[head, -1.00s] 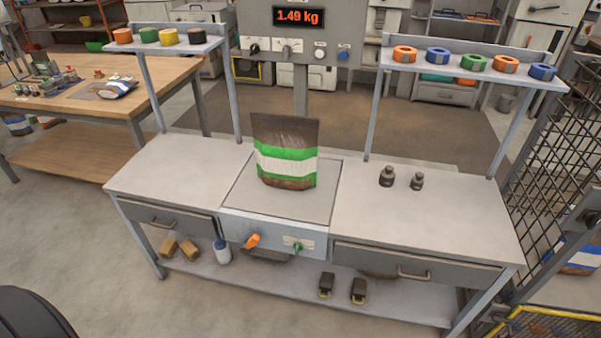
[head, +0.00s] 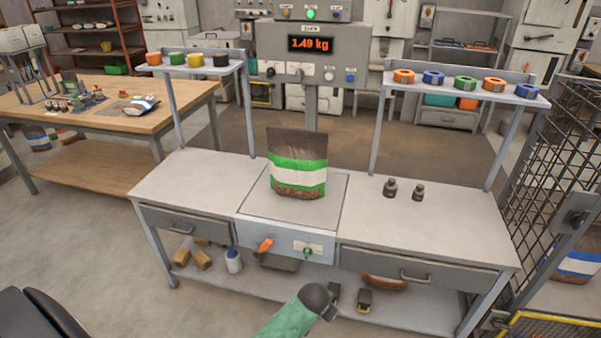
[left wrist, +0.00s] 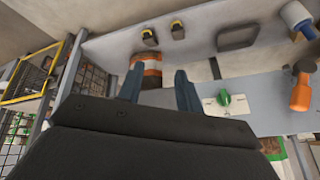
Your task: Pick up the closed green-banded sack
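The green-banded sack (head: 298,168) stands upright on the scale plate (head: 310,212) in the middle of the bench. It is brown with green and white bands, and its flat top edge looks closed. Part of it seems to show at the lower right of the left wrist view (left wrist: 275,147), mostly cut off. My left gripper (left wrist: 158,88) is open and empty, its two dark fingers apart, in front of the bench near the shelf and the green knob. Its fingers do not show in the head view. My right gripper is in neither view.
Two dark weights (head: 391,188) stand right of the scale. An orange knob (head: 264,246) and a green knob (head: 307,254) jut from the front. Posts hold raised shelves of tape rolls (head: 404,76). A display (head: 311,44) reads 1.49 kg. A mesh fence (head: 535,150) stands right.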

